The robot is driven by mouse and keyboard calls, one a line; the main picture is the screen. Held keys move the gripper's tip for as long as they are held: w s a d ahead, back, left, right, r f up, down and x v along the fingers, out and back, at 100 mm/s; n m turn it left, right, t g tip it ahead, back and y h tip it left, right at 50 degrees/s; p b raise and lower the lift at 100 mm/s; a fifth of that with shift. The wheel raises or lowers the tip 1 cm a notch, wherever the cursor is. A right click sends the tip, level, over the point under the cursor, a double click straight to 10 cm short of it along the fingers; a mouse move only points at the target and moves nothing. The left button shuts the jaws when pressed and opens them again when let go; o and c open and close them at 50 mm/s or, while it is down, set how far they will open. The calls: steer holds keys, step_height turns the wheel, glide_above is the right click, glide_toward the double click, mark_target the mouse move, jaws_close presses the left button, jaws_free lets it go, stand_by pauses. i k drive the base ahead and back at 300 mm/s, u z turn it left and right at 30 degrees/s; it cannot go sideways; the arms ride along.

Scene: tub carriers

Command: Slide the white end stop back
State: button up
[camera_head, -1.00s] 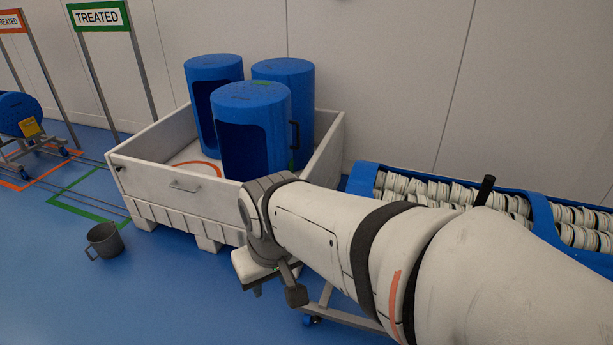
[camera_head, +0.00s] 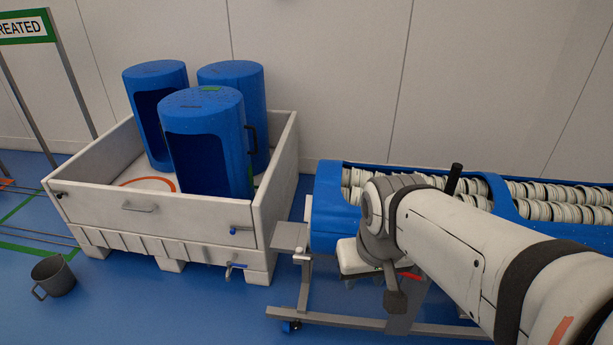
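A small white piece (camera_head: 302,256), which may be the white end stop, sits by the grey bracket (camera_head: 289,235) at the left end of the wheeled stand. I cannot tell for sure that it is the stop or how it is set. My gripper (camera_head: 378,279) hangs in front of the blue trough (camera_head: 328,215), to the right of that piece and apart from it in the picture. My wrist and arm hide much of the trough's front, and the fingers are not clear enough to show open or shut.
A white crate (camera_head: 105,165) with several blue drums (camera_head: 207,140) stands left of the stand. Rows of white rolls (camera_head: 560,212) lie in the trough. A grey jug (camera_head: 52,276) stands on open floor.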

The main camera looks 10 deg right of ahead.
mark_target(304, 243)
steer(key=u, duration=0.15)
steer(key=i, duration=1)
steer(key=z, duration=0.1)
